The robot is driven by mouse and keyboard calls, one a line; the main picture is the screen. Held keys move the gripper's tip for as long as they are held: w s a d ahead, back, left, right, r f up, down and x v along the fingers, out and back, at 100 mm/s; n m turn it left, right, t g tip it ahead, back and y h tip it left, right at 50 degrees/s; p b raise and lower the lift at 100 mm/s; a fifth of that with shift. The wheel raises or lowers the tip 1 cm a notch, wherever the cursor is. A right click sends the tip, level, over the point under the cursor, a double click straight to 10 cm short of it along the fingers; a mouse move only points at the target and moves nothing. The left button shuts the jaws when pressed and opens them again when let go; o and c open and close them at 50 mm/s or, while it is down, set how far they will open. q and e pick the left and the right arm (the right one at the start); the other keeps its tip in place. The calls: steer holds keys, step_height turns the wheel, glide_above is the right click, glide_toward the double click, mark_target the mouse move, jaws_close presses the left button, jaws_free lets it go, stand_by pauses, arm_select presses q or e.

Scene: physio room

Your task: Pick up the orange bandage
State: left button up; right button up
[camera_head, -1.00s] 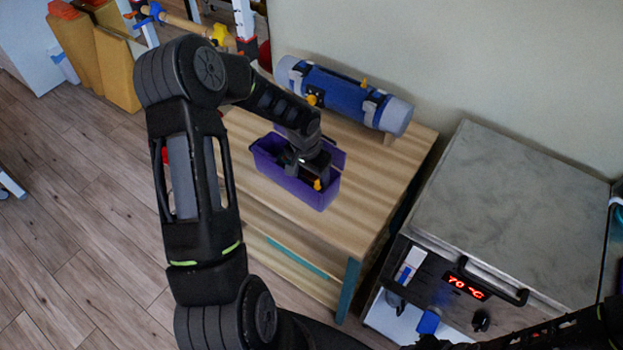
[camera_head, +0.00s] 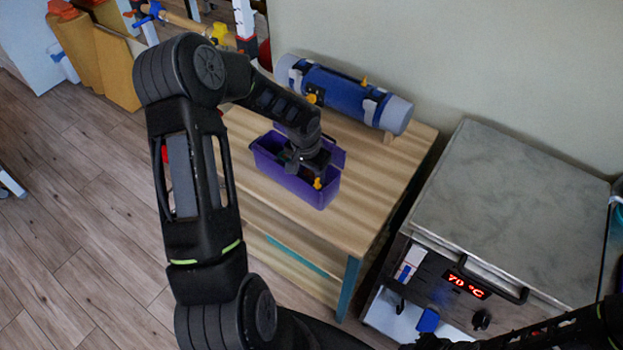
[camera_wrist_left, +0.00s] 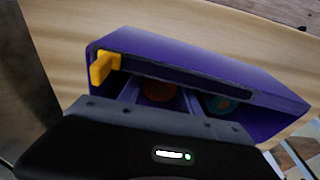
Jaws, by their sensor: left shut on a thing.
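The orange bandage (camera_wrist_left: 158,91) shows as a small dark orange round shape inside the purple box (camera_wrist_left: 215,66) in the left wrist view. The purple box, which has a yellow latch, stands on the wooden table and also shows in the head view (camera_head: 311,193). My left gripper (camera_head: 305,172) reaches down into the box from above. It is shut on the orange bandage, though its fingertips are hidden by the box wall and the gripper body. My right arm shows at the lower right of the head view, without visible fingers.
A teal round thing (camera_wrist_left: 220,104) lies in the box to the right of the bandage. A blue roll (camera_head: 343,92) with grey ends lies at the table's back edge. A heater unit (camera_head: 505,210) reading 70 °C stands right of the wooden table (camera_head: 385,185).

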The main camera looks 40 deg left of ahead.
mark_target(312, 173)
arm_select(q)
steer(key=c, duration=0.6)
steer(key=shift+r, duration=0.1)
step_height(312, 173, up, 18)
steer(key=b, duration=0.2)
steer(key=shift+b, duration=0.35)
stand_by(0.5)
